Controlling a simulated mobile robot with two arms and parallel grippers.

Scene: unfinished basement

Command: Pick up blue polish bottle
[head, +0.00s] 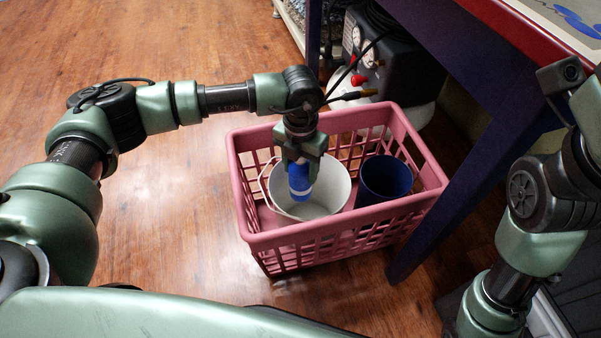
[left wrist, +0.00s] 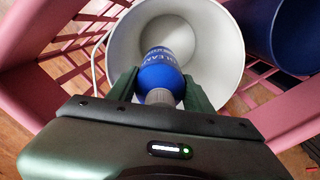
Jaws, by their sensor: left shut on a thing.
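The blue polish bottle (head: 300,184) is held in my left gripper (head: 299,165), whose fingers are shut on it. In the head view the bottle points down over the white bucket (head: 331,186). The left wrist view shows the bottle (left wrist: 160,73) between the two fingers (left wrist: 158,92), with pale lettering on its blue body and a grey part near the gripper. The bucket (left wrist: 215,42) lies behind it. I cannot tell whether the bottle touches the bucket. My right arm shows at the right of the head view, but its fingers are not visible.
A pink basket (head: 262,243) stands on the wooden floor around the bucket and a dark blue cup (head: 383,182). A table with a purple leg (head: 462,160) is close on its right. A black compressor (head: 392,75) stands behind. Floor to the left is clear.

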